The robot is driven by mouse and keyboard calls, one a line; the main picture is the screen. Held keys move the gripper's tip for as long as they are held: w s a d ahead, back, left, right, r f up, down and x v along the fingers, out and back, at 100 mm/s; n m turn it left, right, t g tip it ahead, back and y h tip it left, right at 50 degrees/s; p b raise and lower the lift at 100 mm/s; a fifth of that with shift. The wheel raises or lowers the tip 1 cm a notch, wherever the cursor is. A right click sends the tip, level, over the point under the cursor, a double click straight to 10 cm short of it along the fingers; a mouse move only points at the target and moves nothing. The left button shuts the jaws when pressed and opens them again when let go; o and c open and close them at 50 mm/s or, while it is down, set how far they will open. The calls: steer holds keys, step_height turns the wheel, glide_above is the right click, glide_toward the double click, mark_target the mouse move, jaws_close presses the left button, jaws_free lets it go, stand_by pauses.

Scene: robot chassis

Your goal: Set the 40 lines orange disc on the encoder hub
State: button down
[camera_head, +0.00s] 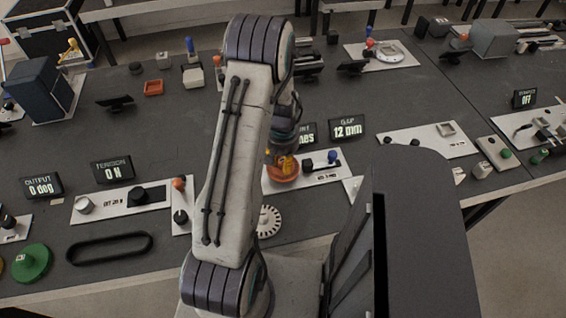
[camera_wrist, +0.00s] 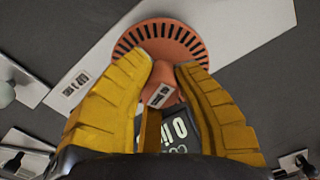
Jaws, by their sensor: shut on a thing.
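The orange disc (camera_head: 283,174) is in my gripper, over the left part of a white plate (camera_head: 330,174). In the wrist view the disc (camera_wrist: 163,50) shows dark radial slots near its rim and a small label on its raised middle. My gripper (camera_wrist: 165,68) has its yellow fingers shut on that middle part. In the head view the gripper (camera_head: 284,160) is partly behind my arm. The encoder hub is not visible; the disc or my arm may hide it. I cannot tell whether the disc touches anything below.
A display (camera_wrist: 180,132) reading "0 li..." stands close to the fingers. A gap display (camera_head: 347,128) reads 12 mm. Blue and black knobs stand on the plate beside the disc. A white slotted disc (camera_head: 268,222) lies nearer my arm. A green disc (camera_head: 32,262) lies at lower left.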

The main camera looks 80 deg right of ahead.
mark_target(283, 159)
steer(key=shift+f+b, duration=0.6)
steer(key=shift+f, duration=0.05)
stand_by(0.3)
steer(key=c, duration=1.4)
jaws_free()
steer(key=shift+r, duration=0.1)
steer(key=shift+o, duration=0.2)
steer(key=shift+r+p, duration=3.5)
steer(key=shift+r, duration=2)
